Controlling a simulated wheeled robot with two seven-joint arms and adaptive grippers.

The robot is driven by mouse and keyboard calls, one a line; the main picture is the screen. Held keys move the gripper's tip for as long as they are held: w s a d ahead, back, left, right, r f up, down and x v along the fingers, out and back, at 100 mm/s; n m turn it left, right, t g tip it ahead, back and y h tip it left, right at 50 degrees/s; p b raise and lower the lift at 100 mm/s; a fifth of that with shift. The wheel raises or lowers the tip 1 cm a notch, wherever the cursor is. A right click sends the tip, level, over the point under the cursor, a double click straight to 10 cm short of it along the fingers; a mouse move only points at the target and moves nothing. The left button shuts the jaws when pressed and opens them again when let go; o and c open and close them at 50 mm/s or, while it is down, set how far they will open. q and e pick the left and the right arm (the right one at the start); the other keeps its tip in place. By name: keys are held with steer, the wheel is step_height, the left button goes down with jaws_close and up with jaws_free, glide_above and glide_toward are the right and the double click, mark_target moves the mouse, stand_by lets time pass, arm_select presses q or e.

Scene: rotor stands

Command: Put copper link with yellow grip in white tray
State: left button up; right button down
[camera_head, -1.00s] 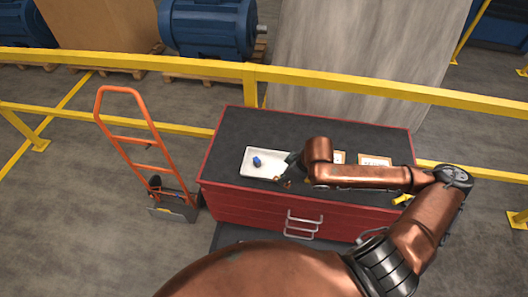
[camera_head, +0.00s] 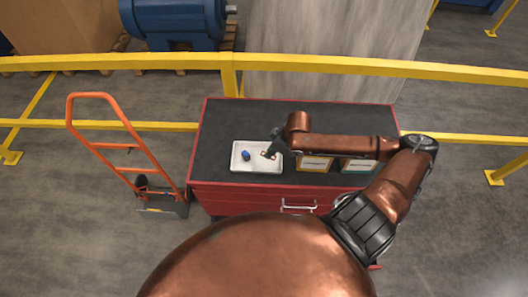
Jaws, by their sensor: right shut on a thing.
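The white tray (camera_head: 237,165) lies on the dark top of a red cabinet. A blue piece (camera_head: 246,155) sits in its left part. My right gripper (camera_head: 269,150) is over the tray's right part, pointing down and left. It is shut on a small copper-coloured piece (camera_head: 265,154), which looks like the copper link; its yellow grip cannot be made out. I cannot tell whether the piece touches the tray floor. My left gripper is not in view.
Two labelled bins, one with a yellow edge (camera_head: 314,163) and one green (camera_head: 358,165), stand right of the tray, partly under my right forearm. The red cabinet (camera_head: 240,200) has free top behind the tray. An orange hand truck (camera_head: 120,146) stands left; a yellow rail (camera_head: 200,61) runs behind.

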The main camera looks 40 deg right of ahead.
steer(key=shift+w+d+f, duration=0.1)
steer(key=shift+w+f, duration=0.3)
steer(key=shift+f, duration=0.05)
steer(key=f+b, duration=0.1)
steer(key=f, duration=0.1)
steer(key=f+b, duration=0.1)
steer(key=shift+w+d+f+b, duration=0.1)
steer(key=shift+w+f+b, duration=0.1)
steer(key=shift+w+b, duration=0.1)
steer(key=shift+s+f+b, duration=0.1)
steer(key=shift+f+b, duration=0.1)
steer(key=shift+b, duration=0.15)
steer(key=shift+r, duration=0.15)
steer(key=c, duration=1.9)
jaws_free()
steer(key=shift+c, duration=0.2)
